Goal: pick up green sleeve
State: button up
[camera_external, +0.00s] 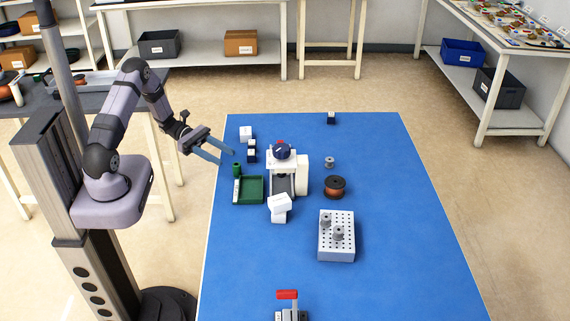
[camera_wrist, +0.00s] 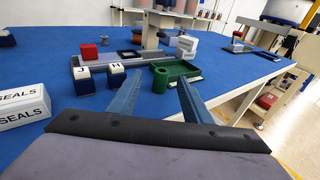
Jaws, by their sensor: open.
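The green sleeve (camera_external: 236,169) is a small upright cylinder near the table's left edge, at the far left corner of a green tray (camera_external: 261,190). In the wrist view the sleeve (camera_wrist: 161,78) appears between my finger tips, beyond them, with the green tray (camera_wrist: 190,72) beside it to the right. My gripper (camera_external: 227,158) is open and empty, by the left edge of the table. Its two blue fingers also show in the wrist view (camera_wrist: 161,75). They look apart from the sleeve.
A small press (camera_external: 283,160) stands right of the tray. Small lettered blocks (camera_wrist: 100,72) lie near the sleeve, and a SEALS box (camera_wrist: 22,105) is at the left. A spool (camera_external: 335,187) and a perforated block (camera_external: 337,248) are farther right.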

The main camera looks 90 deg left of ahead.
aim_at(236, 164)
jog(key=shift+f, duration=0.2)
jog(key=shift+d+r+p+x, duration=0.15)
jog(key=shift+p+x, duration=0.4)
jog(key=shift+x, duration=1.1)
jog(key=shift+d+r+p+x, duration=0.15)
jog(key=shift+p+x, duration=0.35)
jog(key=shift+x, duration=1.1)
jog(key=shift+w+d+f, duration=0.1)
jog(key=shift+w+f, duration=0.1)
jog(key=shift+w, duration=0.05)
jog(key=c, duration=1.1)
